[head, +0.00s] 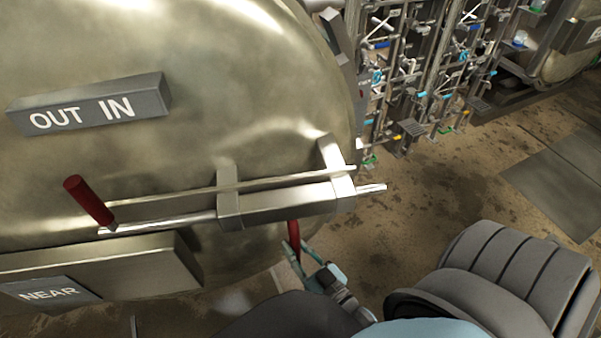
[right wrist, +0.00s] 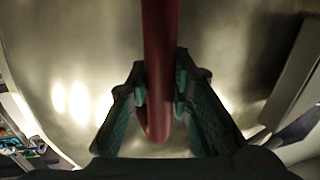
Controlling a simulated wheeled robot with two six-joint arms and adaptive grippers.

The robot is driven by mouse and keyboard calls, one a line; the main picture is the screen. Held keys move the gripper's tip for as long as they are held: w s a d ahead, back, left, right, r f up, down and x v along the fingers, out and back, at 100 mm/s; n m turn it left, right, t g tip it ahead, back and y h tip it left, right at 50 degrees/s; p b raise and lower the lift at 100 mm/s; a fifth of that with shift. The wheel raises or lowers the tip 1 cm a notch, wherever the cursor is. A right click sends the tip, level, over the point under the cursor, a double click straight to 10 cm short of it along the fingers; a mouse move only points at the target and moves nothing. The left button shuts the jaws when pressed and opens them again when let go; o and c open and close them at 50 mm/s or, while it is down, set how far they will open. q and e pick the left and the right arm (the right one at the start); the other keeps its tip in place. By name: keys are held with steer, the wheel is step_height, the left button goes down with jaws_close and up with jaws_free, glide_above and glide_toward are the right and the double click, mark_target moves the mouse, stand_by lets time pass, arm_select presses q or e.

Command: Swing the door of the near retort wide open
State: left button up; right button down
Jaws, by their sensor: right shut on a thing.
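The near retort's door (head: 220,70) is a large rounded metal dome that fills the left of the head view, with a NEAR plate (head: 48,292) low on it. A red handle (head: 294,236) hangs below the bar at the door's right side. My right gripper (head: 300,254) is shut on this red handle. In the right wrist view the red handle (right wrist: 159,60) runs down between both fingers (right wrist: 160,95), with the metal door surface behind it. My left gripper is not in view.
A second red grip (head: 88,200) sits at the left end of the latch rod (head: 160,224). Pipe and valve racks (head: 420,80) stand behind at the upper right, with another vessel (head: 565,55) beyond. Bare stained floor (head: 450,180) lies right of the door.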

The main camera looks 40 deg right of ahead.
steer(key=shift+s+a+r, duration=0.3)
steer(key=shift+s+a, duration=0.3)
steer(key=shift+s, duration=0.3)
steer(key=c, duration=1.7)
jaws_free()
steer(key=shift+w+d+f, duration=0.1)
steer(key=shift+w+d, duration=0.05)
steer(key=shift+w, duration=0.1)
steer(key=shift+o, duration=1.3)
steer(key=shift+w+f, duration=0.15)
steer(key=shift+w, duration=0.05)
steer(key=s, duration=1.2)
steer(key=shift+s, duration=0.15)
